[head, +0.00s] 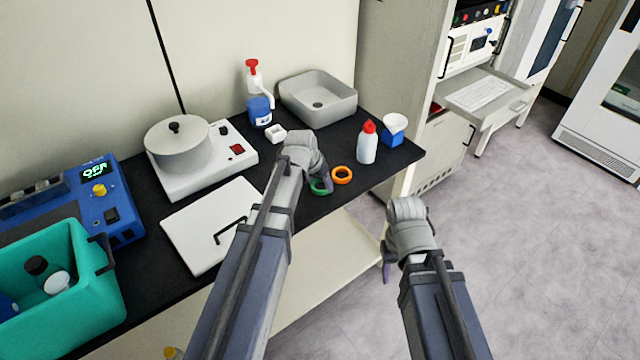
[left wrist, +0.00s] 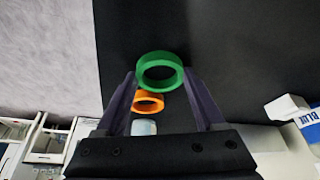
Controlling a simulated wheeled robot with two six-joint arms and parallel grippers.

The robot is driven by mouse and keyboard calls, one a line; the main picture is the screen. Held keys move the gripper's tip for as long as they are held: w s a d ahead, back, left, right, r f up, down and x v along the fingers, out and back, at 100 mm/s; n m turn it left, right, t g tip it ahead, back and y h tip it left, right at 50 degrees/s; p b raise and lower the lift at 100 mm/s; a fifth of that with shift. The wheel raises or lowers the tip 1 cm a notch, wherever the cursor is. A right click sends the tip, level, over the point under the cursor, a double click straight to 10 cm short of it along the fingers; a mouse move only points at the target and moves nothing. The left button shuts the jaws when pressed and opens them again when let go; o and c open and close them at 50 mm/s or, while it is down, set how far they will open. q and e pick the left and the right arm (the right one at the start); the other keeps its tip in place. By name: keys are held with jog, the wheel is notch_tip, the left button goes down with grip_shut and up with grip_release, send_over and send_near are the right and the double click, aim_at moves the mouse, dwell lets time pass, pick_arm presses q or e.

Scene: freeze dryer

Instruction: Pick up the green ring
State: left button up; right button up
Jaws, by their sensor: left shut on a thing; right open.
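The green ring (head: 319,189) is at the front edge of the black worktop in the head view, partly hidden by my left gripper. My left gripper (head: 323,184) is shut on it. In the left wrist view the green ring (left wrist: 160,82) sits between the two fingertips of my left gripper (left wrist: 161,75), one on each side. I cannot tell whether the ring touches the worktop. My right gripper (head: 387,270) is open and empty, in front of the bench over the floor; its fingers are mostly hidden.
An orange ring (head: 342,182) lies just right of the green one. A red-capped bottle (head: 366,149) and a blue-and-white container (head: 394,130) stand further right. A white lid with a handle (head: 195,230) lies left. A grey basin (head: 318,95) is behind.

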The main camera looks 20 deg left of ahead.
notch_tip(320, 180, up, 10)
jog(key=p, duration=0.9)
jog(key=shift+p, duration=0.4)
jog(key=shift+s, duration=0.15)
